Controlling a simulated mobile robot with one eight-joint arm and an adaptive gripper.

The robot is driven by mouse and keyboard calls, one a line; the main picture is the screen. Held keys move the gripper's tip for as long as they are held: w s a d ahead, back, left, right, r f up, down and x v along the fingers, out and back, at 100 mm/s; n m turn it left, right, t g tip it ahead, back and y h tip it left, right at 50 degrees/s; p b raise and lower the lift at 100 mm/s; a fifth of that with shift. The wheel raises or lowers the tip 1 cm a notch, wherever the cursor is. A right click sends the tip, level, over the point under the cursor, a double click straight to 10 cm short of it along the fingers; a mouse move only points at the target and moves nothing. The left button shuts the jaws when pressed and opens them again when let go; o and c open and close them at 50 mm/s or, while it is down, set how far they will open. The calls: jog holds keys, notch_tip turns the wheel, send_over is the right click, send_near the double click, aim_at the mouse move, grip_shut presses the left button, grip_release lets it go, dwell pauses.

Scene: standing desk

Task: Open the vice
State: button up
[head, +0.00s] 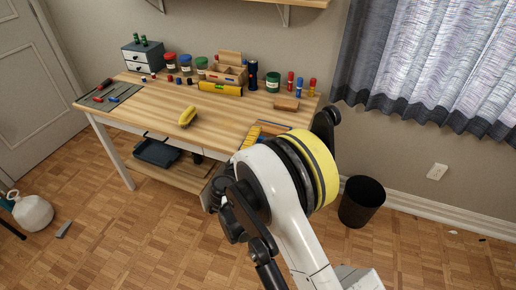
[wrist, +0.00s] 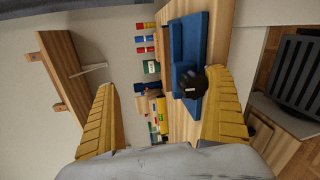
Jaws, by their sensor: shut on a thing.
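The blue vice (wrist: 184,52) is at the edge of the wooden desk in the wrist view, with a dark round end of its handle (wrist: 191,84) facing me. In the head view only a small part of the vice shows, beside my arm. The handle's dark end lies close against the right finger; the left finger shows no visible contact. In the head view one yellow finger shows, and my arm hides the rest. How far the jaws stand apart cannot be told.
A black bin (head: 361,202) stands on the floor to the right. The desk's middle is mostly clear.

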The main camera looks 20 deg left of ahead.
jog(key=shift+s+a+r, duration=0.1)
jog(key=shift+a+r, duration=0.4)
jog(key=shift+s+d+r, duration=0.1)
jog(key=shift+s+r, duration=0.1)
jog(key=shift+s, duration=0.3)
jog(key=shift+s+d+r, duration=0.1)
jog(key=shift+s+r, duration=0.2)
jog(key=shift+s, duration=0.35)
jog(key=shift+s+d+r, duration=0.1)
jog(key=shift+s+r, duration=0.15)
jog(key=shift+s, duration=0.35)
jog(key=c, duration=0.5)
jog(key=s, duration=1)
jog(key=shift+a+f, duration=0.25)
jog(key=shift+f, duration=0.2)
